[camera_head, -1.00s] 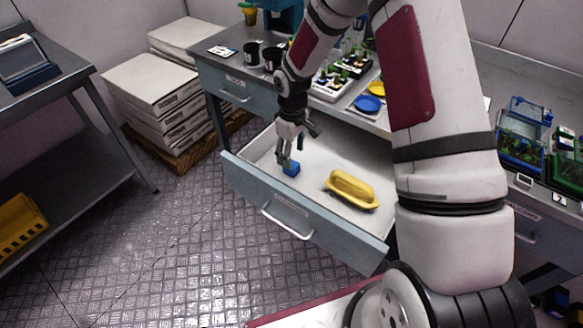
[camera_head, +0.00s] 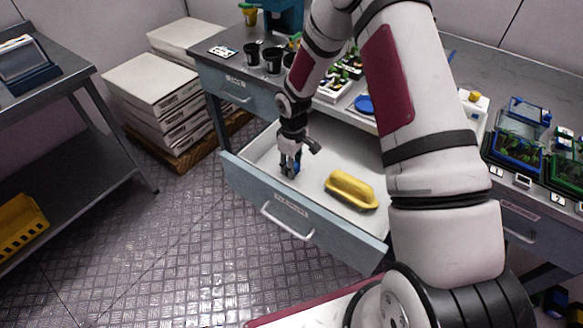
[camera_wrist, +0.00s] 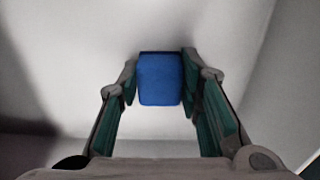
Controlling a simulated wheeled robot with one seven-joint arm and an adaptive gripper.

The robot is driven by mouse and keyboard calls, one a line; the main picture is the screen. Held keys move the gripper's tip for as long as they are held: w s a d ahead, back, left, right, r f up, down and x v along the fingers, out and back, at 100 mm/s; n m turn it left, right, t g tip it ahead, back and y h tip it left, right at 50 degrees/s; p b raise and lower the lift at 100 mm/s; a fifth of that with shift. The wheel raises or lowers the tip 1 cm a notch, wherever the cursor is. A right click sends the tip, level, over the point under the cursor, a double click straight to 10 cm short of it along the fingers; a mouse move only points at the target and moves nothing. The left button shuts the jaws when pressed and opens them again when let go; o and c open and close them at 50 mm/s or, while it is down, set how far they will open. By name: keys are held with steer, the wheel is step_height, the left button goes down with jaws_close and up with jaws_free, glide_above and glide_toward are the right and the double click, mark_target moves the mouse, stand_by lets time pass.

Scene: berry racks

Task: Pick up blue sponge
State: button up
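The blue sponge (camera_wrist: 160,79) is a small blue block between the two fingertips in the wrist view. The fingers press close against its left and right sides, with no clear gap. In the head view my gripper (camera_head: 290,164) points down inside the open drawer (camera_head: 305,222), and its fingers mostly hide the sponge. The sponge is at or very near the drawer floor; I cannot tell whether it still touches it.
A yellow oblong object (camera_head: 351,190) lies in the drawer to the right of my gripper. The drawer's front wall and handle (camera_head: 287,221) are close in front. Black cups (camera_head: 272,59) and trays of plants (camera_head: 520,146) stand on the bench above.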

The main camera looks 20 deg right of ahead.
steer(key=shift+c, duration=0.3)
step_height(320, 180, up, 10)
stand_by(0.4)
steer(key=shift+c, duration=1)
